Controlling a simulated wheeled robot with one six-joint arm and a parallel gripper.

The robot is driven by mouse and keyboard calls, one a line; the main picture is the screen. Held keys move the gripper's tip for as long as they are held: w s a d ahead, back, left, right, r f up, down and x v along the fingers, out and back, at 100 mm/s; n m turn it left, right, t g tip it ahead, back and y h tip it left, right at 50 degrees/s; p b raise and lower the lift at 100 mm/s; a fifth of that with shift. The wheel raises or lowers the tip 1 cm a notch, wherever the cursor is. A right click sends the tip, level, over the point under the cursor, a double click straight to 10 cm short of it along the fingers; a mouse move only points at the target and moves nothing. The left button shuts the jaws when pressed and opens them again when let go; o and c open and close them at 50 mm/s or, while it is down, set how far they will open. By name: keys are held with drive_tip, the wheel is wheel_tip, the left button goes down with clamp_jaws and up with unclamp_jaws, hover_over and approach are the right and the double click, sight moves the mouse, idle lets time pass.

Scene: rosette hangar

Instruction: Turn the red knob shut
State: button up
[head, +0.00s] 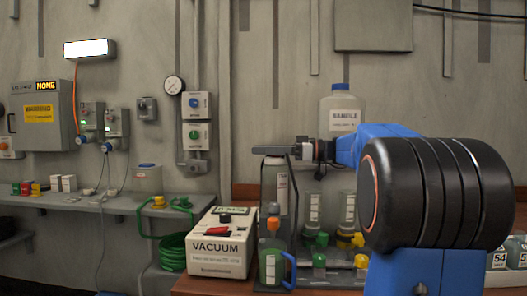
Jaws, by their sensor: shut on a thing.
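My gripper (272,150) reaches left from my blue and black arm, above a clear bottle (282,196) in the dark rack. Its dark jaws look closed together, and what is between them cannot be made out. No knob shows as clearly red. A small orange-red piece (273,225) shows below that bottle, above a jug with a blue handle (271,266), well below my gripper. Green (320,240) and yellow (357,240) knobs sit under the other bottles.
A cream vacuum box (216,262) with a red switch stands left of the rack. A labelled jug with a blue cap (341,112) stands behind my gripper. A shelf (100,204) with small items runs along the wall at left. My arm hides the right side.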

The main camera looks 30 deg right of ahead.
drive_tip(key=shift+m+t+h, duration=0.3)
drive_tip(key=m+t+h, duration=0.3)
drive_tip(key=w+d+m+t+h, duration=0.1)
drive_tip(key=h, duration=0.1)
drive_tip(key=shift+t, duration=0.3)
drive_tip(key=shift+w+d+m+t+h, duration=0.1)
drive_tip(key=shift+d+m+t+h, duration=0.2)
drive_tip(key=shift+m+h, duration=0.55)
drive_tip(key=shift+w+d+m+t+h, duration=0.15)
drive_tip(key=shift+m+t+h, duration=0.3)
drive_tip(key=shift+h, duration=0.65)
drive_tip(key=shift+d+m+t+h, duration=0.25)
drive_tip(key=shift+m+h, duration=0.55)
drive_tip(key=shift+h, duration=0.15)
drive_tip(key=shift+d, duration=0.1)
drive_tip(key=o, duration=1)
drive_tip(key=shift+o, duration=0.2)
drive_tip(key=s+d, duration=0.3)
drive_tip(key=s, duration=1.4)
